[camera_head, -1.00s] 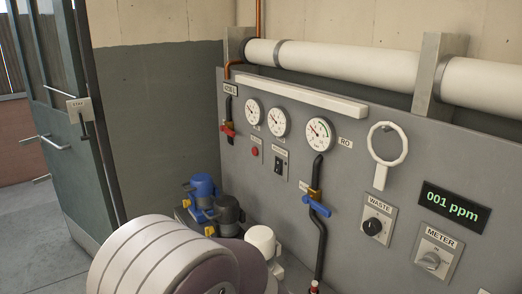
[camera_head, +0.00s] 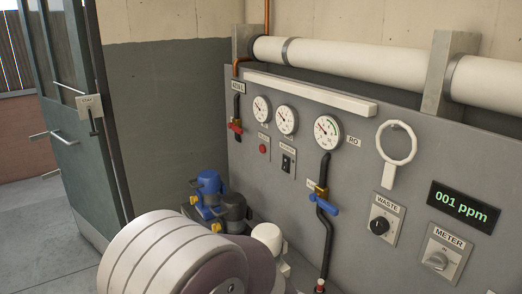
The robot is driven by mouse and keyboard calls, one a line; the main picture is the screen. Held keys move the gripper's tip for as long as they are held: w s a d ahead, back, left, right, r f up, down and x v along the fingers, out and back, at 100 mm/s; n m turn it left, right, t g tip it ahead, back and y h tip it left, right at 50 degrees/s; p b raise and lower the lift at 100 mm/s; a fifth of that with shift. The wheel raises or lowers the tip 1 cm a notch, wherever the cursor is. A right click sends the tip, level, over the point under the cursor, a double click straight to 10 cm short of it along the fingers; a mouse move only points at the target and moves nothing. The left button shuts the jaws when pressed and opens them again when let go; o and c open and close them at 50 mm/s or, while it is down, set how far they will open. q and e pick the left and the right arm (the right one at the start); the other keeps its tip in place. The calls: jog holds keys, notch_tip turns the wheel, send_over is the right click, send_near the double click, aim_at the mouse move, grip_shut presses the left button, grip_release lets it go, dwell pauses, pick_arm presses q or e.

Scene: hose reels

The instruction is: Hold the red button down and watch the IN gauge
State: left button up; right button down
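The red button (camera_head: 262,148) is small and round, on a light plate on the grey wall panel, below the gauges. Nothing touches it. Three round white gauges sit above it in a row: a left gauge (camera_head: 262,109), a middle gauge (camera_head: 286,119) and a larger right gauge (camera_head: 327,132) beside an "RO" label. The labels under the two smaller gauges are too small to read, so I cannot tell which is IN. Their needles are too fine to read exactly. Neither of my grippers is in view.
A black switch (camera_head: 287,163) is right of the button. A red-handled valve (camera_head: 235,126) and blue-handled valve (camera_head: 323,203) flank the gauges. A blue-topped pump (camera_head: 208,182) stands below. Further right are a WASTE knob (camera_head: 379,226) and a "001 ppm" display (camera_head: 464,206).

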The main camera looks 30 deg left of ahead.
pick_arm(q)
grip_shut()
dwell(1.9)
